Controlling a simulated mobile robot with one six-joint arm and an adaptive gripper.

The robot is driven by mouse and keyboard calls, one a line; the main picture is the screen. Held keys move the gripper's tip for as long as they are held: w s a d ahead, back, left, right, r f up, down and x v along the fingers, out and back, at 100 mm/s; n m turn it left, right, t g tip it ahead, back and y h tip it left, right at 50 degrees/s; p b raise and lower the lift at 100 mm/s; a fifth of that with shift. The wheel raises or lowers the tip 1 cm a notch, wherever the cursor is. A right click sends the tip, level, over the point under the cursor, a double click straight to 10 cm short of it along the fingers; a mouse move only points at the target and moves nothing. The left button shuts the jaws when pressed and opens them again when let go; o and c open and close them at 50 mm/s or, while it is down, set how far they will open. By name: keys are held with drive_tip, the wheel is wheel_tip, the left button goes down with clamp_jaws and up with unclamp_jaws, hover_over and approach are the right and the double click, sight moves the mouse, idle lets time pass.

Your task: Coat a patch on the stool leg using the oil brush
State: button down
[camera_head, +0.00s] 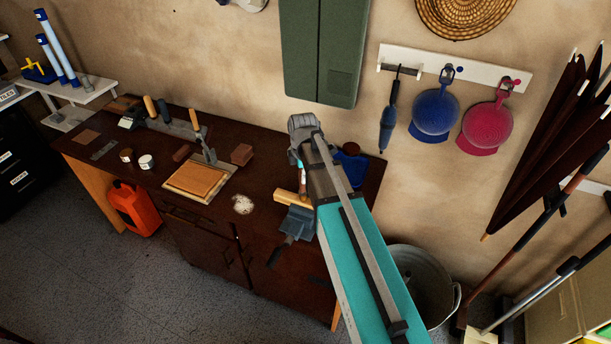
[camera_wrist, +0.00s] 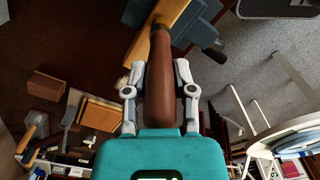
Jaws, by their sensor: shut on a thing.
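My gripper (camera_wrist: 159,84) is shut on the brown wooden handle of the oil brush (camera_wrist: 159,62) in the wrist view. The brush points away from my gripper, and its far end overlaps the stool leg in the picture. I cannot tell whether they touch, and the bristles are not clearly visible. The light wooden stool leg (camera_wrist: 137,48) is held in a blue-grey vise (camera_wrist: 203,31). In the head view, the leg (camera_head: 285,197) and vise (camera_head: 297,222) are at the right part of the bench, beside my arm. My arm largely hides my gripper and the brush there.
The dark workbench (camera_head: 215,215) holds a framed wooden board (camera_head: 197,181), small tins (camera_head: 146,162), brown blocks (camera_head: 242,154) and a blue container (camera_head: 351,164). An orange can (camera_head: 134,208) stands on the floor at left. A metal tub (camera_head: 425,285) stands right of the bench.

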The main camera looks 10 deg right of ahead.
drive_tip(key=shift+w+a, duration=0.45)
drive_tip(key=shift+a, duration=0.15)
drive_tip(key=shift+w+a, duration=0.4)
drive_tip(key=shift+a, duration=0.2)
drive_tip(key=shift+r+p, duration=2.95)
drive_tip(key=shift+p, duration=0.05)
drive_tip(key=shift+r, duration=0.1)
drive_tip(key=shift+r+p, duration=1.45)
drive_tip(key=shift+p, duration=0.05)
